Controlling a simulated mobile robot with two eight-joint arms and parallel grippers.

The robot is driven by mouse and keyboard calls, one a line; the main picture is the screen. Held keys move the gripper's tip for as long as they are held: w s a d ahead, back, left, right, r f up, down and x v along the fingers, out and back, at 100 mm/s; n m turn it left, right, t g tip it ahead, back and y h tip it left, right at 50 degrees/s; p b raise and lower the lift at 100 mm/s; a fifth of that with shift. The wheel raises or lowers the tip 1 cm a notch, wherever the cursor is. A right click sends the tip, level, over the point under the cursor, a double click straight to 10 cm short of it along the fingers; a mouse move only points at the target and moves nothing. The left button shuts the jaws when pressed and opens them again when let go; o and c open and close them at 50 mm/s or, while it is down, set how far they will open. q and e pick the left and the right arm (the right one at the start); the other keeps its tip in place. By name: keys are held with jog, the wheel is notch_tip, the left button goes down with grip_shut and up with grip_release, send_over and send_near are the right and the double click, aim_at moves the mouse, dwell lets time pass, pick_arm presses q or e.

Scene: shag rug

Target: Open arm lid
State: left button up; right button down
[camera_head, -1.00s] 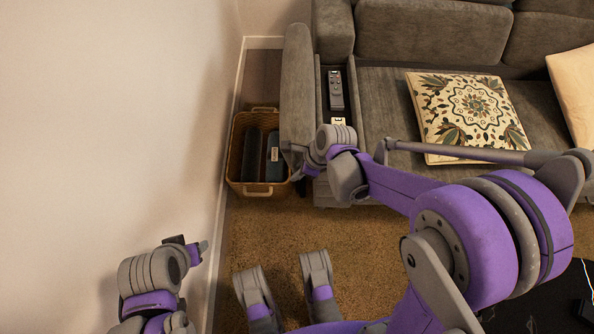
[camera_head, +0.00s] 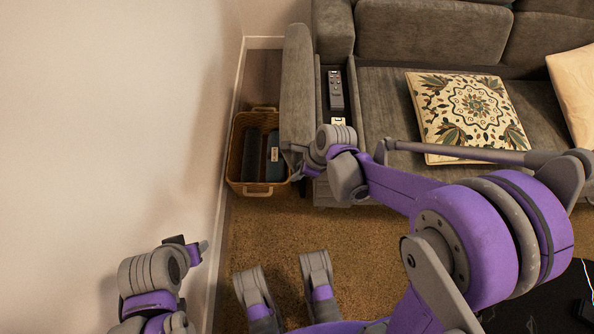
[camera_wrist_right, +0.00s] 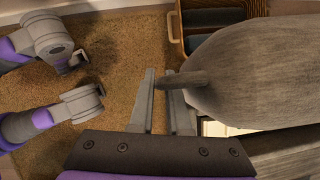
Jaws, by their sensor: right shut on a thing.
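The grey sofa-arm lid (camera_head: 297,92) stands swung up on the left side of the sofa arm, and the compartment beside it is uncovered. A remote (camera_head: 336,90) lies in that compartment. My right gripper (camera_head: 297,168) is at the lid's near end. In the right wrist view, the lid (camera_wrist_right: 262,70) fills the right side, and its narrow grey tab (camera_wrist_right: 184,79) reaches to my right gripper's fingers (camera_wrist_right: 163,92), which are shut on it. My left gripper (camera_head: 196,250) hangs low at the left by the wall, apart from the lid; its jaw opening is unclear.
A wicker basket (camera_head: 250,188) with dark items stands on the floor left of the lid. A patterned cushion (camera_head: 470,112) lies on the sofa seat. The wall (camera_head: 110,120) closes off the left. Brown rug (camera_head: 270,232) is bare in front of the basket.

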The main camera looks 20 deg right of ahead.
dwell(0.5)
jog(key=shift+s+d+r+t+y, duration=0.2)
jog(key=shift+d+r+y, duration=0.1)
jog(key=shift+d+y, duration=0.25)
jog(key=shift+s+d+r+t+y, duration=0.1)
jog(key=shift+d+r+t+y, duration=0.15)
jog(key=shift+d+y, duration=0.25)
jog(key=shift+a, duration=0.1)
jog(key=c, duration=1.2)
grip_release()
jog(key=shift+o, duration=0.2)
jog(key=p+v, duration=0.3)
jog(key=v, duration=0.8)
jog(key=shift+w, duration=0.15)
